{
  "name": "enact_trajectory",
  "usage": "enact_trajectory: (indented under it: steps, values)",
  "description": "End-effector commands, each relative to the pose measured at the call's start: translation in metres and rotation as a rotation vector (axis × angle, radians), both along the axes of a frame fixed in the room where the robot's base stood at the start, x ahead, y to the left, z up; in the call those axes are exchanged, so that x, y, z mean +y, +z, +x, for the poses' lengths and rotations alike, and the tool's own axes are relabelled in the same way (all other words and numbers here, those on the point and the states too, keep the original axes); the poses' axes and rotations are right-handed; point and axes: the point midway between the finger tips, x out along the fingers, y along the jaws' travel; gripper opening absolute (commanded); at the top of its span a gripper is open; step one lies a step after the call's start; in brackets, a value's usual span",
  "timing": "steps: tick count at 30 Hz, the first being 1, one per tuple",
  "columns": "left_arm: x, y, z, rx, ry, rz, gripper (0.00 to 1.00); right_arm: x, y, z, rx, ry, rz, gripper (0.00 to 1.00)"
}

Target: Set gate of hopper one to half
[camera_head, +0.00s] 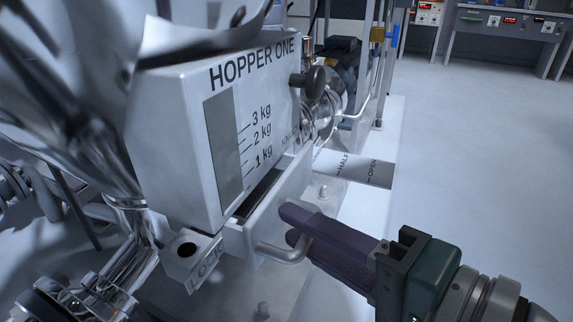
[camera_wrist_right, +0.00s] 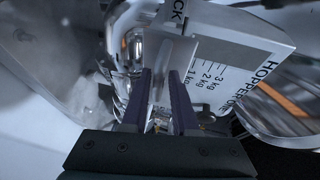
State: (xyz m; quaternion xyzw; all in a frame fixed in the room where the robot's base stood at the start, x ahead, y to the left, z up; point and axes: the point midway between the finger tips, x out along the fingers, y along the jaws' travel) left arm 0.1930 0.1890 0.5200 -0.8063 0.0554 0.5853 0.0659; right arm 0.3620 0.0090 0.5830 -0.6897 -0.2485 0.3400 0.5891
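Hopper one (camera_head: 180,130) is a pale box with its name and a kg scale beside a dark window. A pale gate plate (camera_head: 240,240) runs along its lower right side, with a metal handle (camera_head: 277,251) on it. A label strip (camera_head: 352,168) reading HALF and OPEN lies beyond the gate; its nearer part is hidden. My right gripper (camera_head: 292,225) has purple fingers at the handle's right end. In the right wrist view, the fingers (camera_wrist_right: 162,88) stand apart with a pale plate edge between their tips; contact cannot be told. My left gripper is not in view.
A block marked LOCK (camera_head: 188,260) sits below the hopper's near corner. A dark knob (camera_head: 308,82) sticks out at the hopper's upper right. Pipes and a frame stand behind. Open floor (camera_head: 480,150) lies to the right, with a bench (camera_head: 505,22) far back.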

Motion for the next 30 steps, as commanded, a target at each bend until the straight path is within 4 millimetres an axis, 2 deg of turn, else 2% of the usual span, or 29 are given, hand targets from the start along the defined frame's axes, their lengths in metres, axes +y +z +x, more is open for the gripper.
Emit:
enact_trajectory:
  steps: [9, 17, 30]
  values:
    - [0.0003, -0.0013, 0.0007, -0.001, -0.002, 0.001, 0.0, -0.0011, -0.001, 0.0002, 0.0, 0.001, 0.0, 0.27]
    - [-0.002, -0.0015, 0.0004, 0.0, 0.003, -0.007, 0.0, -0.001, -0.0011, 0.0001, 0.0, 0.001, 0.0, 0.0]
    - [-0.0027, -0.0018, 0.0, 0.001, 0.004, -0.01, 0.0, -0.0009, -0.0011, -0.0002, 0.001, 0.002, 0.001, 0.0]
